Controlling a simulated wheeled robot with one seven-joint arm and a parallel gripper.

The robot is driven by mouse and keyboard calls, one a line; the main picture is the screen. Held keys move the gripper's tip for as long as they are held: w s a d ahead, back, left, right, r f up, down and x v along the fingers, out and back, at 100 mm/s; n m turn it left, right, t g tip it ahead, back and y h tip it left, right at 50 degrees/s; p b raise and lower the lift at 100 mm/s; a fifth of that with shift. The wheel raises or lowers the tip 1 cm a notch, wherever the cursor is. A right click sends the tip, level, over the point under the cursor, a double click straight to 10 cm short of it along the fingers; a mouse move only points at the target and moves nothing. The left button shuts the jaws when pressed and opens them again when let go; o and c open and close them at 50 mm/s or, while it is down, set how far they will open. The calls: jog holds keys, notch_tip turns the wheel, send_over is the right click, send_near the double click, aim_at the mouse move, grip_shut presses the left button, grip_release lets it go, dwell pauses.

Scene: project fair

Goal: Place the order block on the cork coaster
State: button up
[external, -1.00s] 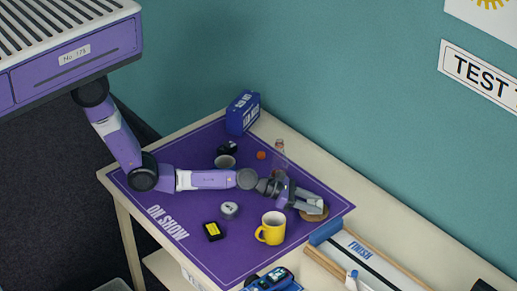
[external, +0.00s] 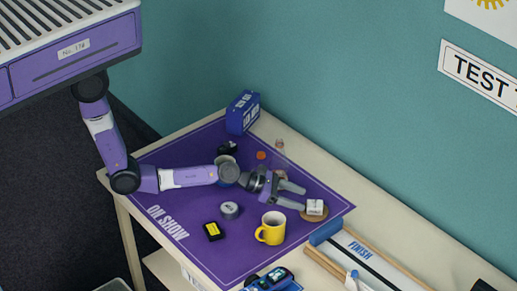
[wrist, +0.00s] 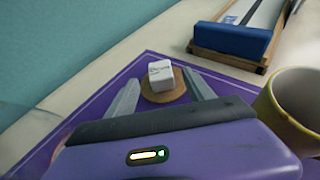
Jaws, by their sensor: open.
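The order block (external: 315,206) is a small white cube with dark print. It rests on the round brown cork coaster (external: 314,217) near the right corner of the purple mat. In the wrist view the block (wrist: 161,73) sits on the coaster (wrist: 164,96), with coaster rim showing around its near side. My gripper (external: 303,198) is open and empty, just to the left of the block in the external view. In the wrist view its two fingers (wrist: 163,93) are spread wide, and the block stands beyond their tips, apart from them.
A yellow mug (external: 272,229) stands on the mat near my gripper; it also shows in the wrist view (wrist: 296,105). A grey round item (external: 230,210) and a black-and-yellow box (external: 213,231) lie nearby. A blue-ended FINISH track (external: 359,249) lies beyond the mat's right edge.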

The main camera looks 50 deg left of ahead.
jog(key=v, duration=0.6)
dwell(0.6)
